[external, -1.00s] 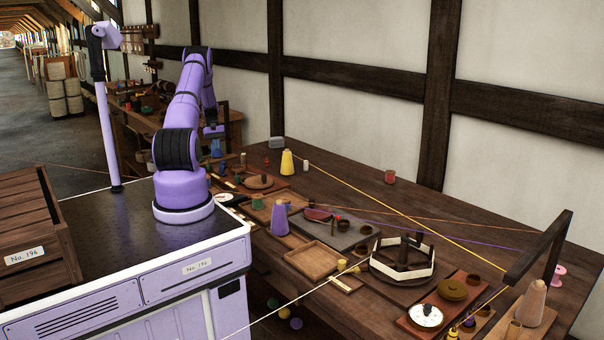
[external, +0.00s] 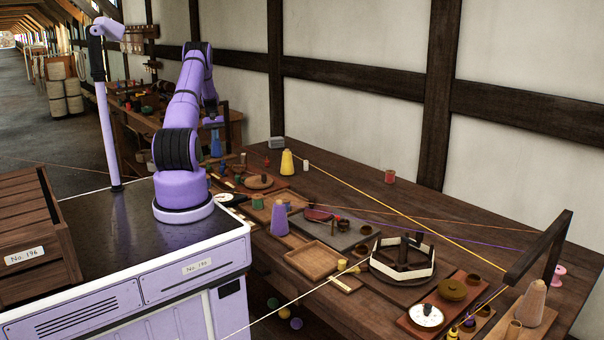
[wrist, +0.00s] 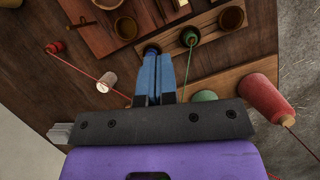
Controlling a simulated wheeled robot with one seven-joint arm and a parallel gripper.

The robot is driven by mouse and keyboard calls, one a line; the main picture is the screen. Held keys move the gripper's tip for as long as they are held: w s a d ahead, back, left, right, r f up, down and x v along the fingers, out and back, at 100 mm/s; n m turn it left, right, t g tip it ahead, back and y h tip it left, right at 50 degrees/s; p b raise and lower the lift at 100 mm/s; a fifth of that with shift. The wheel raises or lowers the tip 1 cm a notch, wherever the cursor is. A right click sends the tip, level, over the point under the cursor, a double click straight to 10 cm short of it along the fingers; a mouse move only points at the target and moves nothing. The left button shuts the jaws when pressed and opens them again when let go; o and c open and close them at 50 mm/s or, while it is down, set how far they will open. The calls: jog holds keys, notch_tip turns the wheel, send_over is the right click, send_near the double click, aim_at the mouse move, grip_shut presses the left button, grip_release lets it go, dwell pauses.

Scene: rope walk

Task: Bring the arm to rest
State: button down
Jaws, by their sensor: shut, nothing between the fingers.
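My arm (external: 184,110) rises from its base and bends over at the top, with its end hanging down over the far left end of the long table. My gripper (external: 215,146) is small there and partly hidden behind the arm. In the wrist view my gripper (wrist: 154,100) shows two blue fingers pressed together with nothing between them. The fingertips point at the edge of a wooden rack (wrist: 208,38) and overlap a dark blue item there in the picture. I cannot tell whether they touch it.
In the wrist view a red cone (wrist: 265,97) and a pale spool (wrist: 106,82) lie near the fingers. A yellow cone (external: 287,163), a purple cone (external: 279,219) and taut yarns occupy the table (external: 350,180). A wooden crate (external: 36,229) stands at left.

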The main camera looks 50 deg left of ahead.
jog(key=w+d+r+m+y, duration=0.1)
jog(key=w+d+r+m, duration=0.15)
jog(key=d+r, duration=0.55)
jog(key=w+d+r+m+y, duration=0.1)
jog(key=w+d+r, duration=0.2)
jog(key=d+r, duration=0.5)
jog(key=s+d+r+m+t+y, duration=0.1)
jog(key=d+r+m+t, duration=0.15)
jog(key=d+r, duration=1.05)
jog(key=s+d+r+m, duration=0.1)
jog(key=s+d+r, duration=0.15)
jog(key=d, duration=0.25)
jog(key=s+d+r+m+t+y, duration=0.1)
jog(key=s+d+r+m, duration=0.1)
jog(key=s+d, duration=0.25)
jog(key=s+d+r+m, duration=0.1)
jog(key=s+d+r, duration=0.15)
jog(key=d, duration=0.35)
jog(key=s+d+f+m+t, duration=0.1)
jog(key=s+d+m, duration=0.1)
jog(key=s+d, duration=0.3)
jog(key=s+d+f+m+t, duration=0.1)
jog(key=s+d+m+t, duration=0.1)
jog(key=s+d, duration=0.4)
jog(key=s, duration=0.5)
jog(key=shift+f+m, duration=0.3)
jog(key=shift+m, duration=0.1)
jog(key=shift+a, duration=0.1)
